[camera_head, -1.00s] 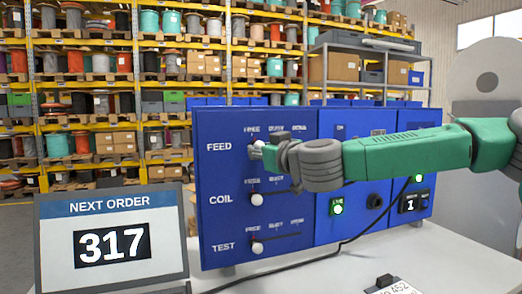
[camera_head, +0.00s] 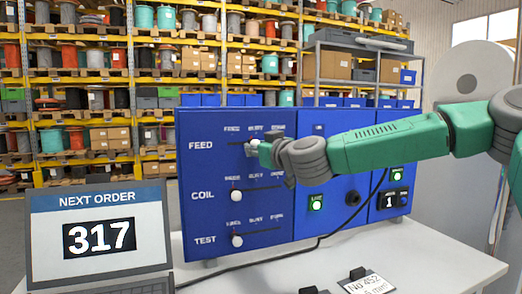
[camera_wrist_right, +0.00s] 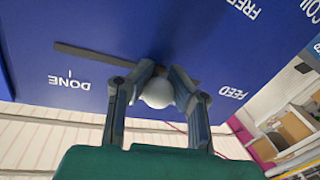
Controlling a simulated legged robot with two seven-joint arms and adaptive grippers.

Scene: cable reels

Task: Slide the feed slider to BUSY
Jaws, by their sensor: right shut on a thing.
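The blue panel (camera_head: 310,165) carries three slider rows marked FEED, COIL and TEST. The feed slider's white knob (camera_head: 255,143) sits under the middle label of the top row. My right gripper (camera_head: 252,147) reaches it from the right and is shut on it. In the right wrist view the pale round knob (camera_wrist_right: 157,92) is between the two fingers of my right gripper (camera_wrist_right: 158,75). The slot (camera_wrist_right: 90,55) runs clear toward DONE, and FREE lies on the other side. The gripper hides the middle label there. My left gripper is not in view.
The coil knob (camera_head: 236,196) and test knob (camera_head: 237,241) are at the left ends of their slots. An order display (camera_head: 98,236) showing 317 stands at the left. A black cable (camera_head: 345,236) crosses the panel front to the table (camera_head: 420,258).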

